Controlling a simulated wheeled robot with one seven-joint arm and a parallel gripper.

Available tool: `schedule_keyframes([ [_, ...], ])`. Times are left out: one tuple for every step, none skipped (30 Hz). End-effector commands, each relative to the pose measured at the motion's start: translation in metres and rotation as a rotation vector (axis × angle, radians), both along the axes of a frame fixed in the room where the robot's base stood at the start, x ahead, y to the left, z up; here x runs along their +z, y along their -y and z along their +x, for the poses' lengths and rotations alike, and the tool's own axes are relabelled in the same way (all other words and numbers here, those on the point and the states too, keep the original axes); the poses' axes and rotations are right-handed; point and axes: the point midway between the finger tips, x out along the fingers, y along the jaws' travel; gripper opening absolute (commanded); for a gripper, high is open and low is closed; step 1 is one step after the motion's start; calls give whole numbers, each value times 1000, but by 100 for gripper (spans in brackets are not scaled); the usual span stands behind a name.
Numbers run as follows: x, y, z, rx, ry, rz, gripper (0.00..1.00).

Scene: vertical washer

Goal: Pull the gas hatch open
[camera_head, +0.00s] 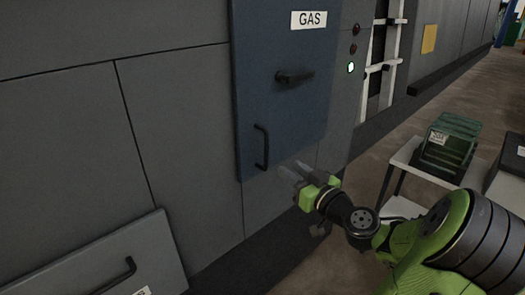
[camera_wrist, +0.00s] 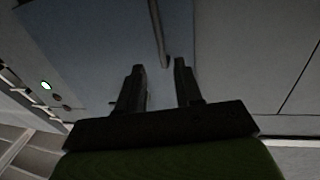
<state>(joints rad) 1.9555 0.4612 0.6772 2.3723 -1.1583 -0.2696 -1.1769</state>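The gas hatch (camera_head: 285,65) is a dark blue-grey panel with a white GAS label (camera_head: 309,20) in the head view. It looks shut in the wall. A black bar handle (camera_head: 262,148) stands upright near its lower left edge. A dark turning latch (camera_head: 295,77) sits higher on it. My gripper (camera_head: 295,172) is just below and right of the bar handle, apart from it. In the wrist view, my gripper (camera_wrist: 160,75) has its two fingers spread with nothing between them. The bar handle (camera_wrist: 160,35) lies just beyond the fingertips, in line with the gap.
A lower panel (camera_head: 120,262) with its own black handle is at bottom left. Indicator lights (camera_head: 351,67), one lit green, are right of the hatch. A table (camera_head: 405,155) with a green crate (camera_head: 448,145) stands at right. Floor is open beyond it.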

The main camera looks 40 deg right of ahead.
Motion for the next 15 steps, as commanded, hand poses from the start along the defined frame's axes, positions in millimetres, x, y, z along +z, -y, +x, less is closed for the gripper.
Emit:
schedule_keyframes([
  [1,0,14,9,2,0,35],
  [1,1,21,9,2,-1,35],
  [1,3,32,9,1,0,35],
  [1,5,39,8,1,0,35],
  [1,6,47,8,1,0,35],
  [1,7,57,7,1,0,35],
  [1,9,65,8,0,1,35],
  [2,10,72,7,1,0,35],
  [1,12,81,7,0,2,35],
  [1,13,88,7,0,1,35],
  [2,14,95,7,1,2,35],
  [1,15,102,5,1,3,35],
  [1,17,107,4,-1,1,35],
  [1,17,112,4,-1,2,35],
  [1,18,116,4,-1,2,35],
])
